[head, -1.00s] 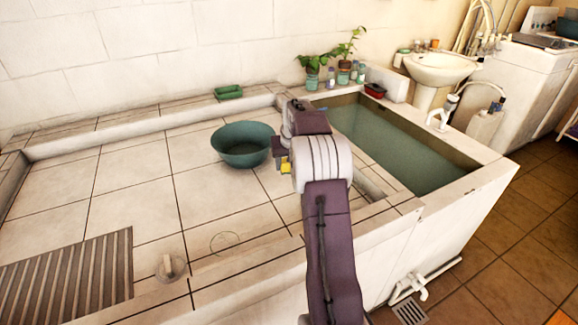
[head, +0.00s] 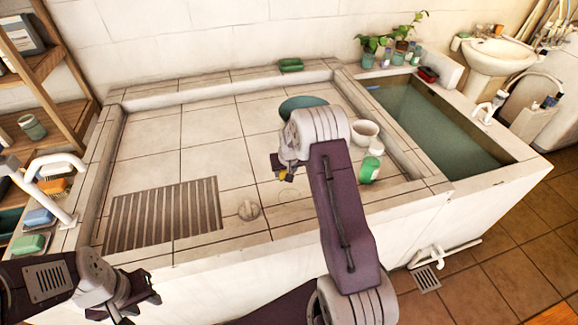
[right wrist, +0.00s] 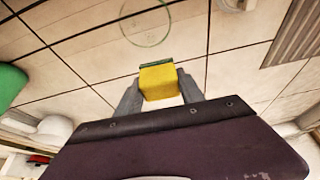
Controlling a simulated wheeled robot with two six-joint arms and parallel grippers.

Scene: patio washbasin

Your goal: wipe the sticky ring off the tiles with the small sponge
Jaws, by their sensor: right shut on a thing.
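The small sponge (right wrist: 158,83), yellow with a green face, is between the fingers of my right gripper (right wrist: 158,92), which is shut on it. In the head view my right gripper (head: 283,173) hangs over the tiles, with a bit of yellow sponge showing. The sticky ring (right wrist: 145,24) is a thin faint circle on the tiles, ahead of the sponge in the right wrist view. It also shows faintly in the head view (head: 290,195), just below the right gripper. My left gripper (head: 140,297) is low at the left, outside the basin's front wall; its jaw opening is unclear.
A slatted grate (head: 165,216) and round drain piece (head: 249,210) lie left. A white tap (head: 50,185) stands at the left edge.

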